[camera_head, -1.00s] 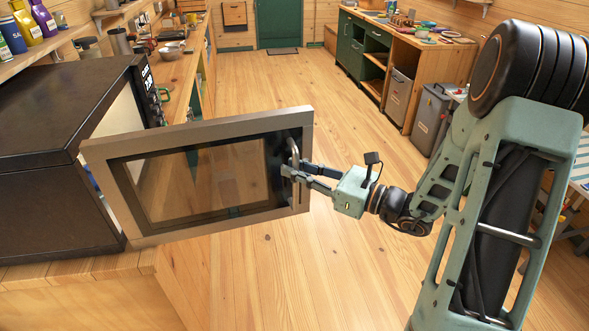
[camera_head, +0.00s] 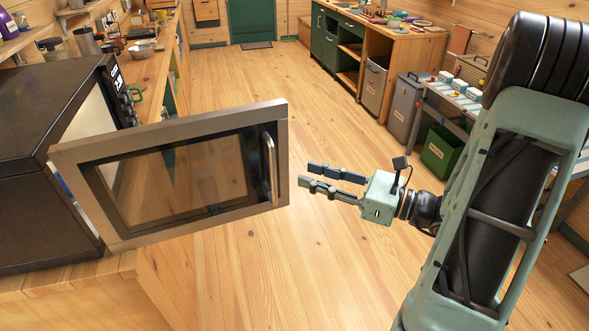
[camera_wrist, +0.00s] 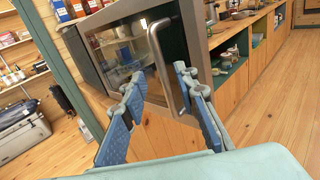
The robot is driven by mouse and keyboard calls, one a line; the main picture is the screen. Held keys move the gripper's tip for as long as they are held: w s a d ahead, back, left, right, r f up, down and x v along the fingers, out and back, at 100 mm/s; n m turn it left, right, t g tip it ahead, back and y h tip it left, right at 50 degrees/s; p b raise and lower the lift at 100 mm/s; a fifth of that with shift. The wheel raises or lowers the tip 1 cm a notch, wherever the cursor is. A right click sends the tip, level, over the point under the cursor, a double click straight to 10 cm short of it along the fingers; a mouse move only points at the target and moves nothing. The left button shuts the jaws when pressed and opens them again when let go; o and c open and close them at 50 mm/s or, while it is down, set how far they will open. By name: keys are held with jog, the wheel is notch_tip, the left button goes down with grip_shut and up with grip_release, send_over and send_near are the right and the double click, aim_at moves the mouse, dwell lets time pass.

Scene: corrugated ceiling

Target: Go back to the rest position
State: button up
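My gripper (camera_head: 306,175) is open and empty, just right of the microwave door in the head view. Its fingers point left, with a gap to the door's handle (camera_head: 270,168). The microwave (camera_head: 50,165) is dark and sits on a wooden counter at the left. Its door (camera_head: 180,238) has a grey frame and a glass window and stands swung open. In the wrist view, my gripper's two fingers (camera_wrist: 157,82) are apart, with the door handle (camera_wrist: 165,65) beyond them, not between them in contact.
A wooden workbench (camera_head: 400,35) with tools stands at the back right. A grey bin (camera_head: 405,105) and a green crate (camera_head: 440,152) stand on the right. The wooden floor (camera_head: 270,80) in the middle is clear. A shelf with bottles and cups lines the left wall.

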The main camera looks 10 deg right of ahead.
jog(key=shift+v, duration=0.8)
jog(key=shift+f, duration=0.1)
